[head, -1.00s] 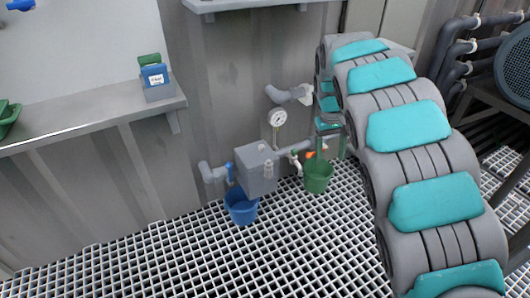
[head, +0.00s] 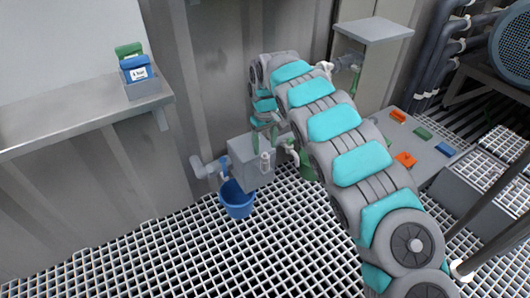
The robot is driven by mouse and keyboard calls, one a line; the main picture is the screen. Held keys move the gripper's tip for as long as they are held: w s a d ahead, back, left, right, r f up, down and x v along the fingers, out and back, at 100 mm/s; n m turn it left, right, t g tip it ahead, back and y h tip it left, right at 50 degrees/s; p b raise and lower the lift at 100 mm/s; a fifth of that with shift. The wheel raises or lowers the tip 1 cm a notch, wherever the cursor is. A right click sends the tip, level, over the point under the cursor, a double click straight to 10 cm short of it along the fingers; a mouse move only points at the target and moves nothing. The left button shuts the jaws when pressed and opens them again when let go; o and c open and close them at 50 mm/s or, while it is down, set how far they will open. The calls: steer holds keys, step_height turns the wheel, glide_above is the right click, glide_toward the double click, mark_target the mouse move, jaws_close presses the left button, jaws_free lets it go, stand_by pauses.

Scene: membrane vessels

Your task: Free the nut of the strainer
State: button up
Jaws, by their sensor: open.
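A grey box-shaped body (head: 243,158), which I take to be the strainer, sits low by the wall on a pipe line. A small pale fitting (head: 265,163) stands on its front right; I cannot tell whether this is the nut. My gripper (head: 264,141) is open at the end of my arm, pointing down over the box's top right side. From this view I cannot tell whether it touches. My arm hides the gauge and much of the piping behind.
A blue bucket (head: 238,201) stands below the box. A green bucket (head: 307,164) is partly hidden by my arm. A bench (head: 70,125) with a tag holder (head: 143,88) is at left. A panel with coloured pieces (head: 432,160) is at right. The front grating is clear.

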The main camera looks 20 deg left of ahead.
mark_target(265, 156)
step_height(265, 156, down, 4)
steer(key=shift+f, duration=0.1)
steer(key=shift+c, duration=0.4)
jaws_close()
